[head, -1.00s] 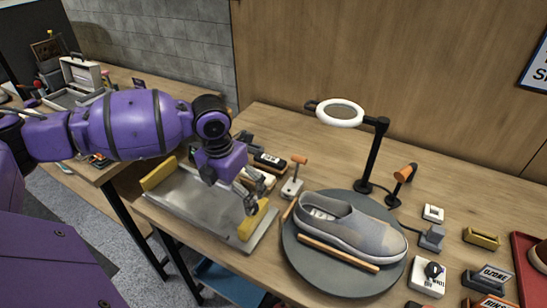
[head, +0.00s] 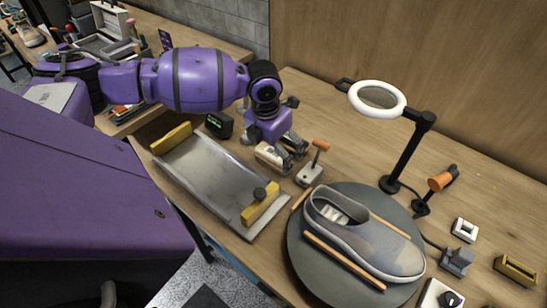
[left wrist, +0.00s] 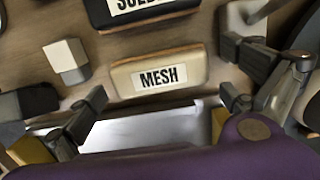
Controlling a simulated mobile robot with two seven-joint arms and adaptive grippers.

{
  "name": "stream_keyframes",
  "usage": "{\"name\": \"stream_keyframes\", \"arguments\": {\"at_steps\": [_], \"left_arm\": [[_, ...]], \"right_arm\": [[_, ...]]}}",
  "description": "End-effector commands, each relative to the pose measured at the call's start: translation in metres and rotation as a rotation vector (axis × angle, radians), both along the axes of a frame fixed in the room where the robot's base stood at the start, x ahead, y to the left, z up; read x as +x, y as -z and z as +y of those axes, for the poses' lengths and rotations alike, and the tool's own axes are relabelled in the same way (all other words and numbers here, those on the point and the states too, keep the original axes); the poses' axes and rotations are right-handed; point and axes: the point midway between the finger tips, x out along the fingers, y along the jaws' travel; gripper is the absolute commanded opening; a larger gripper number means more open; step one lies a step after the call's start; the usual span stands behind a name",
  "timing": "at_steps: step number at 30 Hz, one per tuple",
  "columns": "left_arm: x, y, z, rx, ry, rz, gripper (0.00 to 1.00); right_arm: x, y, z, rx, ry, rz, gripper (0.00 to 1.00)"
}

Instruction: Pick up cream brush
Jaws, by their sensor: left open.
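The cream brush (left wrist: 158,77) lies on the wooden table and bears a white label reading MESH. In the left wrist view it sits between and slightly beyond the two spread fingertips of my left gripper (left wrist: 165,100), with no clear contact. In the head view the cream brush (head: 268,157) is partly hidden by my left gripper (head: 280,155), which is low over it, open and empty. My right gripper is not in view.
A dark labelled brush (left wrist: 150,12) lies just beyond the cream one. A metal tray (head: 205,175) with yellow end blocks is in front. An orange-topped tool (head: 312,170) stands close to the right. The grey sneaker (head: 365,235) rests on a round turntable (head: 310,265).

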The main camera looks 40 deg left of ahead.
Motion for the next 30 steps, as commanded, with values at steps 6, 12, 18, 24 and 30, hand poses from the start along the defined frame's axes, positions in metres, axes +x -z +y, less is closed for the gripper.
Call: {"name": "stream_keyframes", "arguments": {"at_steps": [6,12,18,24,30], "left_arm": [[0.003,0.022,0.000,-0.001,0.001,0.000,1.00],[0.003,0.023,0.000,0.000,0.001,-0.001,1.00],[0.003,0.023,0.000,0.000,0.001,-0.001,0.78],[0.003,0.022,0.000,0.000,0.001,-0.002,0.62],[0.004,0.021,0.000,0.000,0.001,-0.002,0.62]], "right_arm": [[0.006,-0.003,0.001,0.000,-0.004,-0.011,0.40],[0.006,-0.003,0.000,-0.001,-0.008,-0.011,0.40],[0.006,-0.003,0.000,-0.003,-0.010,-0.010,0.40],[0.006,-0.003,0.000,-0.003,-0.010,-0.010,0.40],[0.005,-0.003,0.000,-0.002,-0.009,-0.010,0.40]]}}
